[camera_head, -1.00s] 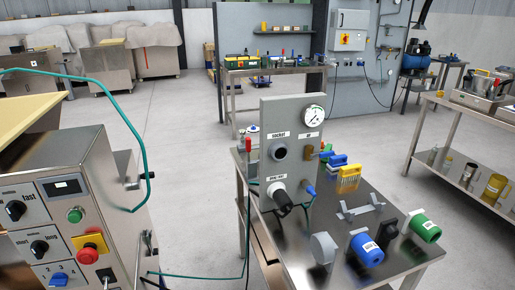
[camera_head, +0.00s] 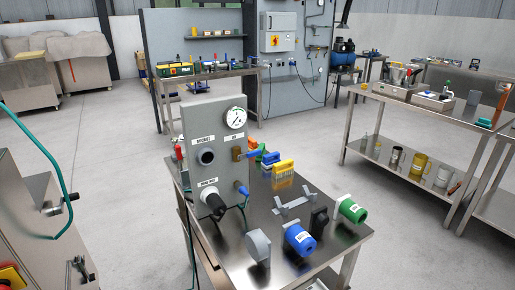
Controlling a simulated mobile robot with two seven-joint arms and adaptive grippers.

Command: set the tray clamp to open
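No part in view is readably marked as the tray clamp, so I cannot tell which one it is. A steel machine (camera_head: 28,225) is cut off by the left edge, with a dark-ended lever (camera_head: 66,203) on its side. A second small metal fitting (camera_head: 80,268) sits lower on that side. A red knob on a yellow plate (camera_head: 10,280) shows at the lower left corner. Neither of my grippers is in view.
A steel table (camera_head: 335,240) carries a grey panel (camera_head: 217,140) with a gauge and sockets, plus blue and green cylinders (camera_head: 300,240). A shelved steel bench (camera_head: 380,107) stands at right. Open floor (camera_head: 115,150) lies between machine and table.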

